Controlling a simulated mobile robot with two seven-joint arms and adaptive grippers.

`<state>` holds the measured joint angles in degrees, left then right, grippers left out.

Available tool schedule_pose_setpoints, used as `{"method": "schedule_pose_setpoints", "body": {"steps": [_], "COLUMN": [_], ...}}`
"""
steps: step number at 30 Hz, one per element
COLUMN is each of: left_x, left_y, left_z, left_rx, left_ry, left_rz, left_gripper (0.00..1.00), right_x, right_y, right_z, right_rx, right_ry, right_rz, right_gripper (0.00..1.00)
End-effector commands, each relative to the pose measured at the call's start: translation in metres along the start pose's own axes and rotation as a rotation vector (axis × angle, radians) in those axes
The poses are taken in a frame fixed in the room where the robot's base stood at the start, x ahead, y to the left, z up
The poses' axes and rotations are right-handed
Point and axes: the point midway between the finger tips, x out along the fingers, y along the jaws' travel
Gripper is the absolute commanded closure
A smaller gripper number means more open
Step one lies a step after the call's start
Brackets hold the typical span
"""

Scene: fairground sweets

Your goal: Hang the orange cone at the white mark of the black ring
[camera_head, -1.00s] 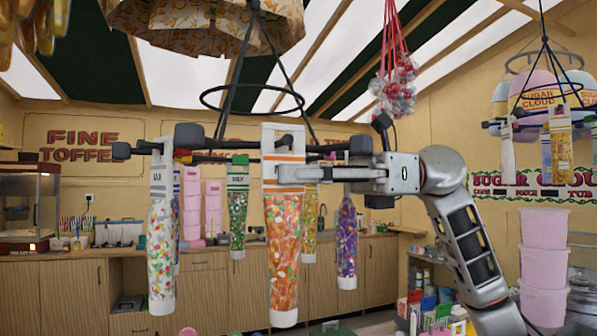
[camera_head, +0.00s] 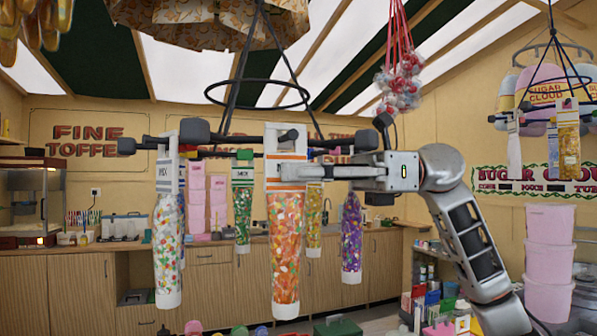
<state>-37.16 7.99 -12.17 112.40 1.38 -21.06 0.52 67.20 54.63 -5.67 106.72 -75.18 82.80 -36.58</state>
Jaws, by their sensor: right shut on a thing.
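The orange cone (camera_head: 286,245), a long clear bag of orange sweets with a white and orange header card, hangs upright in front of the black hanger. My right gripper (camera_head: 305,172) comes in from the right and is shut on the header card. A black ring (camera_head: 258,107) sits on the hanger's rods, above a lower black frame with knob-ended arms (camera_head: 195,131). The card hides part of this frame, so I cannot tell whether the cone touches an arm. My left gripper is out of view.
A white mixed cone (camera_head: 167,245), a green cone (camera_head: 243,215), a yellow cone (camera_head: 314,220) and a purple cone (camera_head: 351,240) hang around the orange one. A second hanger (camera_head: 553,85) is at right. Pink tubs (camera_head: 550,255) stand below it.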

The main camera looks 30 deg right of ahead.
Motion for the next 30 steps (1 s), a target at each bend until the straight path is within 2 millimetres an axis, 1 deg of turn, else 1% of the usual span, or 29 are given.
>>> {"method": "schedule_pose_setpoints", "body": {"steps": [4,12,13,15,22,23,24,26,27,30], "left_x": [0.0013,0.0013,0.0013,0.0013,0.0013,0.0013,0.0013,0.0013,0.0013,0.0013], "left_y": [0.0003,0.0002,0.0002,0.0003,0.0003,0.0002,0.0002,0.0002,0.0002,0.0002], "left_z": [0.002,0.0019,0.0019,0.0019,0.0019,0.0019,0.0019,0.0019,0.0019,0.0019], "left_rx": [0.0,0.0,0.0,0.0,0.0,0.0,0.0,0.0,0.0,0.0], "left_ry": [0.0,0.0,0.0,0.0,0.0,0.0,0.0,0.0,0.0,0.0], "left_rz": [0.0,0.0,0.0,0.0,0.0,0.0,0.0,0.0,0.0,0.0], "left_gripper": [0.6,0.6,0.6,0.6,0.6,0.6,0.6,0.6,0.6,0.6], "right_x": [0.0,0.0,0.0,0.0,0.0,0.0001,0.0001,0.0001,0.0001,0.0], "right_y": [0.0001,0.0001,0.0001,0.0001,0.0,0.0,0.0,0.0,0.0,-0.0001], "right_z": [-0.0031,-0.0032,-0.0032,-0.0032,-0.0033,-0.0035,-0.0036,-0.0036,-0.0036,-0.0035], "right_rx": [0.0,0.0,0.0,0.0,0.0,0.001,0.001,0.001,0.001,0.001], "right_ry": [0.0,0.0,0.0,0.0,0.0,0.001,0.001,0.001,0.001,0.001], "right_rz": [0.0,0.0,0.0,0.0,0.0,0.0,0.0,0.0,0.0,0.0], "right_gripper": [1.0,1.0,0.87,0.73,0.73,0.7,0.6,0.47,0.42,0.42]}}
